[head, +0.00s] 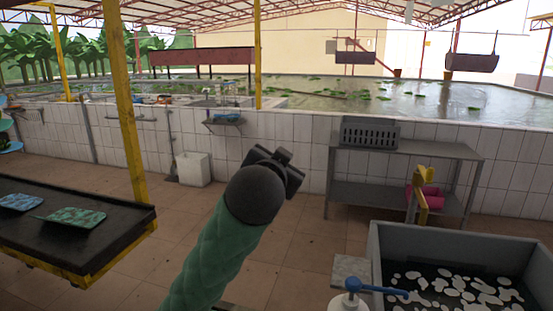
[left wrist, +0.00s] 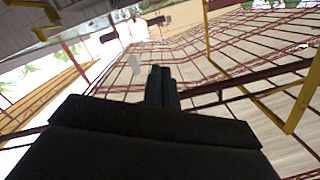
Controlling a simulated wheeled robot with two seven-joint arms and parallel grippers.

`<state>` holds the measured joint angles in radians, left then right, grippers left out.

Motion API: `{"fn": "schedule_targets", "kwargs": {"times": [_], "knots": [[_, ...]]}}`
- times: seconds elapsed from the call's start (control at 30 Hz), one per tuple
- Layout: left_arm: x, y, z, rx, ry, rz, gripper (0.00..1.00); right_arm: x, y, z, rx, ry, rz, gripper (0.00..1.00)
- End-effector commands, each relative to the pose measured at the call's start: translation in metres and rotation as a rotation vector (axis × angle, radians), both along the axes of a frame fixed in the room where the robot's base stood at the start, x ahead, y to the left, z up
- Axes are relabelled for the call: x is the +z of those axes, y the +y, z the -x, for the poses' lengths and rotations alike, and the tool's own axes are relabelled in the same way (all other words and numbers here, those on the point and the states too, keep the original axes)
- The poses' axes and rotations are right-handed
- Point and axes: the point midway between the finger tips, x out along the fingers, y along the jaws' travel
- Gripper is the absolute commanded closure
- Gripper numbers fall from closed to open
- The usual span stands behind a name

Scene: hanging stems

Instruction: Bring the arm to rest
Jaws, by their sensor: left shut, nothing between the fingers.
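My left arm in its green sleeve rises from the bottom of the head view. Its dark left gripper (head: 284,158) is held up in the air over the tiled floor, touching nothing. In the left wrist view the two fingers of the left gripper (left wrist: 161,76) are together and hold nothing. That view is tilted and looks up at the roof beams. My right arm and gripper are in neither view.
A black table (head: 70,232) with green and blue trays stands at the left, near a yellow post (head: 128,125). A grey metal rack (head: 400,190) stands against the low white wall. A grey basin (head: 460,248) is at the lower right. Open floor lies between.

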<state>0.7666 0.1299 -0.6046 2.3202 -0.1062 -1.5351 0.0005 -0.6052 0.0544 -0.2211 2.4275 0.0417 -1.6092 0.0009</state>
Motion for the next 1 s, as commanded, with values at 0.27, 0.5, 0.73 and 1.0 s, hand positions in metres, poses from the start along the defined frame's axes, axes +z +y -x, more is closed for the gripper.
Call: {"fn": "schedule_targets", "kwargs": {"times": [0.27,0.5,0.73,1.0], "knots": [[-0.097,0.034,0.008,0.013,0.24,0.069,1.0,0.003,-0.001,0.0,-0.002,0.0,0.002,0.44],[-0.171,0.059,0.025,0.026,0.393,0.13,1.0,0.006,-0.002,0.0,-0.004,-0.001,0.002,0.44],[-0.241,0.083,0.048,0.055,0.527,0.181,1.0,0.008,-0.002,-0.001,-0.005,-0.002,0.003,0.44],[-0.323,0.11,0.087,0.115,0.681,0.223,1.0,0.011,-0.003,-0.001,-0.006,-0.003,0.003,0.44]]}}
